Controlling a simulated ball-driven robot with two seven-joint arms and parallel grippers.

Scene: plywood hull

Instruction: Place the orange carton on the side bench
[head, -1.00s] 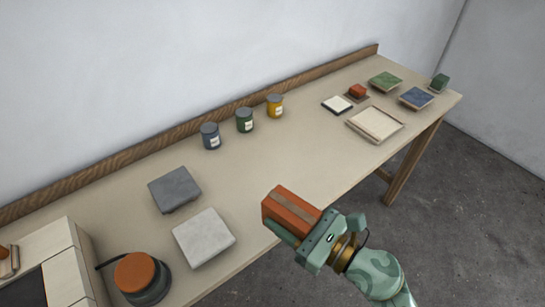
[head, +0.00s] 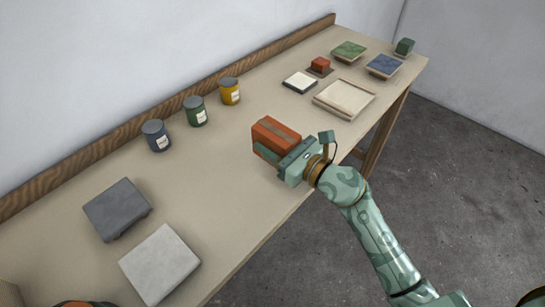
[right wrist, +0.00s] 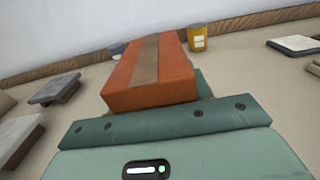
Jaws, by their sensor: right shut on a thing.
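The orange carton (head: 275,137), with a brown tape strip along its top, is held in my right gripper (head: 279,151). The gripper is shut on it, with a green finger along its near side. In the head view the carton is over the side bench (head: 225,180), and I cannot tell whether it touches the top. In the right wrist view the carton (right wrist: 152,72) fills the middle, in front of the gripper's green body. My left gripper is not in view.
Blue, green and yellow tins (head: 229,91) stand near the back ledge. Dark grey (head: 117,209) and pale slabs (head: 160,262) lie at the left. A wooden tray (head: 344,98) and several small coloured pieces lie at the far right. Bare bench surrounds the carton.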

